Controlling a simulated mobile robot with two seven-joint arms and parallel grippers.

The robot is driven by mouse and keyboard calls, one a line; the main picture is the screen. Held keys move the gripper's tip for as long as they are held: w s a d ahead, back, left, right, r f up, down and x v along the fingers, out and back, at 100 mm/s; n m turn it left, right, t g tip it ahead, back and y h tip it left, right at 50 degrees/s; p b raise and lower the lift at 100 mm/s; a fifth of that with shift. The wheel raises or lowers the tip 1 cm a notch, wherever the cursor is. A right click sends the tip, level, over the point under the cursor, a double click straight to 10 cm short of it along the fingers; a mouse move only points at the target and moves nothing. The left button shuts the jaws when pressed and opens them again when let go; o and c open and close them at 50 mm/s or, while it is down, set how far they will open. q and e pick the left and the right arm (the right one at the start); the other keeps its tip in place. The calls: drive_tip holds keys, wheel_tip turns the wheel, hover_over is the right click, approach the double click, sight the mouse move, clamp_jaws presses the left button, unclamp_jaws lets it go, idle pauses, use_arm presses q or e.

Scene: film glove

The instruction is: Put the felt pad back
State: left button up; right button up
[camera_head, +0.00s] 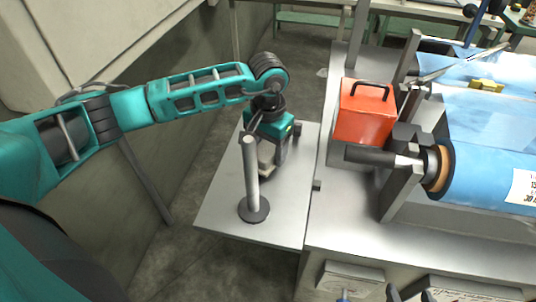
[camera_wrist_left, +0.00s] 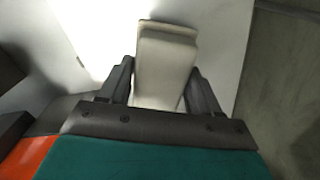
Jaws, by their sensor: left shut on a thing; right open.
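The pale felt pad (camera_wrist_left: 166,62) is an off-white block between the two dark fingers of my left gripper (camera_wrist_left: 160,74) in the left wrist view. The gripper is shut on it. In the head view my left gripper (camera_head: 268,163) points down over the grey side plate (camera_head: 225,215), just behind an upright metal post (camera_head: 251,180). The pad's pale side (camera_head: 265,155) shows partly there, behind the post. I cannot tell whether the pad touches the plate. My right gripper is not in view.
The post stands on a round dark base (camera_head: 254,210) on the plate. To the right are a red box (camera_head: 365,112) with a black handle and a blue film roll (camera_head: 490,175) on a grey bench (camera_head: 345,225). The plate's front left is clear.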

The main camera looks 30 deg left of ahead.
use_arm(q)
wheel_tip(320, 180, down, 2)
drive_tip(key=shift+f, duration=0.15)
drive_tip(key=shift+f+b, duration=0.2)
drive_tip(key=shift+b, duration=0.1)
drive_tip(key=o, duration=1)
drive_tip(key=shift+r, duration=0.15)
